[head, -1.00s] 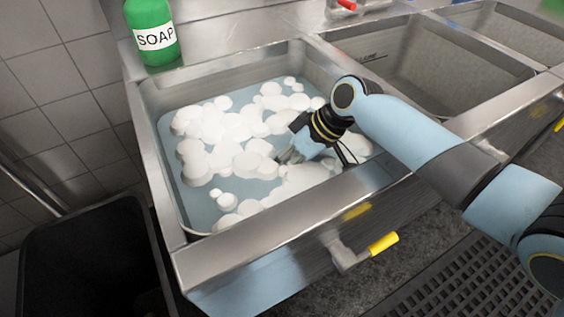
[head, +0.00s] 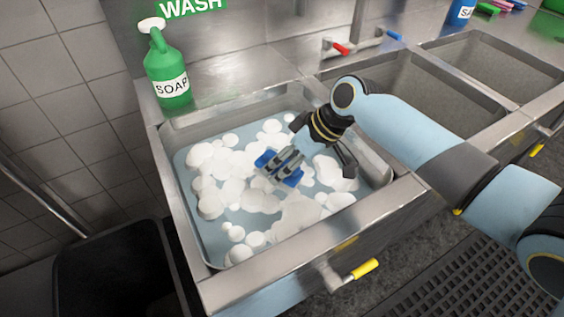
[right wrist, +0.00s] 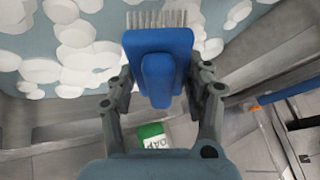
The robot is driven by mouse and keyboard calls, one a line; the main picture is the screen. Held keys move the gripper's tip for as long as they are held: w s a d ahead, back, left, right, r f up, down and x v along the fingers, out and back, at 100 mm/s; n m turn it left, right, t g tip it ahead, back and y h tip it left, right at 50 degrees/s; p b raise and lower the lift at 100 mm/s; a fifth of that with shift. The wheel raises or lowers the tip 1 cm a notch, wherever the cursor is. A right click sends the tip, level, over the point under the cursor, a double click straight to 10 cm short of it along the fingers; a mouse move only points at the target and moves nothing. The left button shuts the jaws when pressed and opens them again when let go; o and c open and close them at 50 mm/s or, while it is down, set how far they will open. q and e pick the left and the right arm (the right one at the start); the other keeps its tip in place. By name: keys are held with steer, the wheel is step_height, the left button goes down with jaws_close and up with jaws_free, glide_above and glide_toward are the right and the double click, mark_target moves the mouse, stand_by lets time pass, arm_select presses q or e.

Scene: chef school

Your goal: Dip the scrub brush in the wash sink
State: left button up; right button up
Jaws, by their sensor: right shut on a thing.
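The wash sink (head: 181,205) is the leftmost basin, under the green WASH sign, filled with bluish water and white foam (head: 226,188). My right gripper (head: 279,166) reaches into this basin from the right. It is shut on the blue scrub brush (head: 292,178), whose blue ends show on both sides of the fingers in the head view. In the right wrist view the brush's blue block (right wrist: 158,45) sits between the fingers, with pale bristles (right wrist: 156,18) facing the foamy water. The brush shows above the foam; whether its bristles touch the water is unclear. My left gripper is not in view.
A green soap bottle (head: 168,80) stands at the sink's back left corner. Two empty-looking basins (head: 401,101) lie to the right. A tap with red and blue handles (head: 362,46) is behind. A dark bin (head: 115,262) stands at front left.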

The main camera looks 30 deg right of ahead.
step_height(320, 180, up, 14)
steer(key=p, duration=0.9)
steer(key=shift+f, duration=0.2)
